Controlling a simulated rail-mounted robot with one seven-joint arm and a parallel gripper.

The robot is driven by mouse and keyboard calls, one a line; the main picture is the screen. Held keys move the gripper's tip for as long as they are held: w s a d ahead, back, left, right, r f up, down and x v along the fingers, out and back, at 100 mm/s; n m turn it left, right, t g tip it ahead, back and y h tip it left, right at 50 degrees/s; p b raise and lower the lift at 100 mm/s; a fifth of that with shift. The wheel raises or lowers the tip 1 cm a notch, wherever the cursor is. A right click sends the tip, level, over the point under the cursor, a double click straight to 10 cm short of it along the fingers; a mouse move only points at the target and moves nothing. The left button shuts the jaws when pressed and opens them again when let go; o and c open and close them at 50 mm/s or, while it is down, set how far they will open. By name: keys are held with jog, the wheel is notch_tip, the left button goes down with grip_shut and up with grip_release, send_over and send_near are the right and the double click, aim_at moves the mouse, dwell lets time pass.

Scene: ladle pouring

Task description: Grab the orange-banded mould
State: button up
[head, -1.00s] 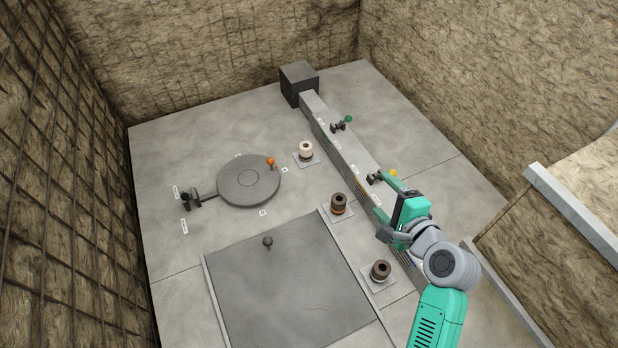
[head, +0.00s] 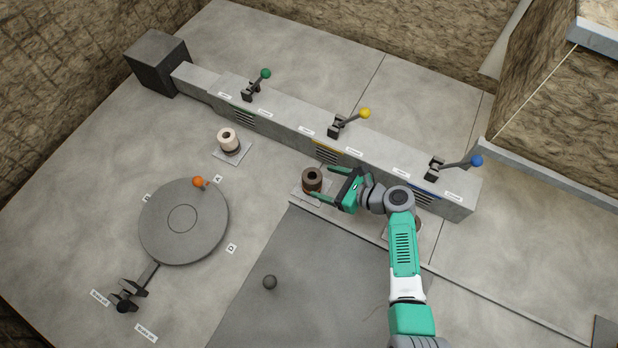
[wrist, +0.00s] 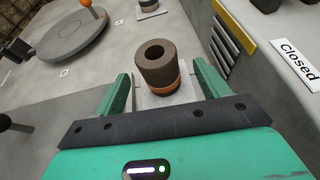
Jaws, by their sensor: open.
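The orange-banded mould (head: 312,178) is a dark brown hollow cylinder with an orange band near its base. It stands upright on a square plate (head: 298,193) in front of the yellow-marked part of the long grey box. My gripper (head: 324,183) is open, with its fingers reaching toward the mould from the right. In the wrist view the mould (wrist: 158,68) stands just ahead, centred between the two green fingers. The orange band shows low on it. I cannot tell whether either finger touches it.
The long grey box (head: 290,122) with green, yellow and blue ball levers runs behind the mould. A pale mould (head: 228,140) stands to the left on its own plate. A round turntable (head: 184,222) lies further left. A dark floor panel (head: 300,290) with a grey knob lies in front.

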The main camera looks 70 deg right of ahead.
aim_at(311, 178)
jog(key=shift+w, duration=0.15)
jog(key=shift+w+f+b, duration=0.2)
jog(key=shift+f+b, duration=0.1)
jog(key=shift+b, duration=0.05)
jog(key=b+x, duration=0.2)
jog(key=x, duration=0.2)
jog(key=shift+w+a+f+b, duration=0.1)
jog(key=shift+w+b, duration=0.1)
jog(key=shift+b, duration=0.2)
jog(key=shift+w, duration=0.2)
jog(key=shift+s, duration=0.15)
jog(key=shift+c, duration=0.8)
jog(key=shift+r, duration=0.2)
jog(key=c, duration=1)
